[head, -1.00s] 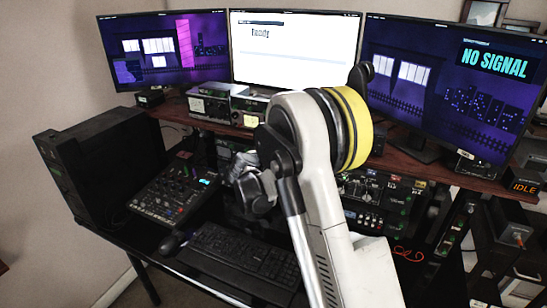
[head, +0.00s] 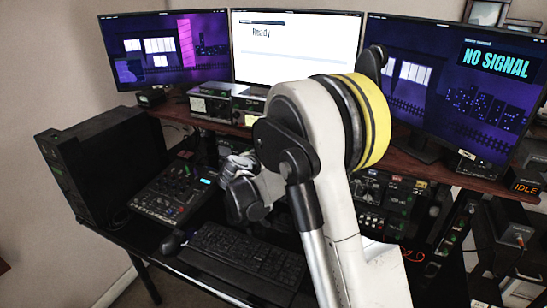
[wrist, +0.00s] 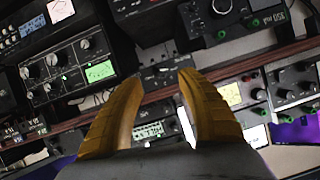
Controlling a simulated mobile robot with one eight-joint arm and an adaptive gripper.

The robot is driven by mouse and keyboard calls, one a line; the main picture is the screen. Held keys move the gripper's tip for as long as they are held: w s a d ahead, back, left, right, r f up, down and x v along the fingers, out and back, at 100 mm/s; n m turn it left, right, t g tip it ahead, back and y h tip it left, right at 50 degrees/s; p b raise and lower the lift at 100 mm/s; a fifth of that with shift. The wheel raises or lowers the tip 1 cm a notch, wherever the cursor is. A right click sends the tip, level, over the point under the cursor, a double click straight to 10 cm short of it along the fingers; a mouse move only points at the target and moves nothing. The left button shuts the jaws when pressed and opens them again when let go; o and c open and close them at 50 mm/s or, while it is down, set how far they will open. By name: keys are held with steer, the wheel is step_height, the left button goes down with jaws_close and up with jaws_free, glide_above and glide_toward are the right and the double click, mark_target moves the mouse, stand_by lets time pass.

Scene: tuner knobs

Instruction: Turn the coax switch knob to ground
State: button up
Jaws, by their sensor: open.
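My gripper (wrist: 158,78) shows in the wrist view as two yellow fingers, spread apart with nothing between them. Past the fingertips is a small black box with a knob (wrist: 163,72), on or near a brown shelf edge. I cannot read its labels, so I cannot tell whether it is the coax switch or which way its knob points. The fingertips look apart from it. In the head view my arm hides the middle of the desk, and the gripper fingers cannot be made out.
A black radio with a green display (wrist: 100,72) is left of the fingers, and meter units (wrist: 232,94) are to the right. In the head view, monitors (head: 296,45) stand on a shelf above a mixer (head: 175,190) and a keyboard (head: 245,252). The equipment is tightly packed.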

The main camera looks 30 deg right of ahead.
steer(key=v, duration=0.6)
steer(key=shift+s+a+r, duration=0.15)
steer(key=shift+s+a, duration=0.05)
steer(key=shift+s, duration=0.05)
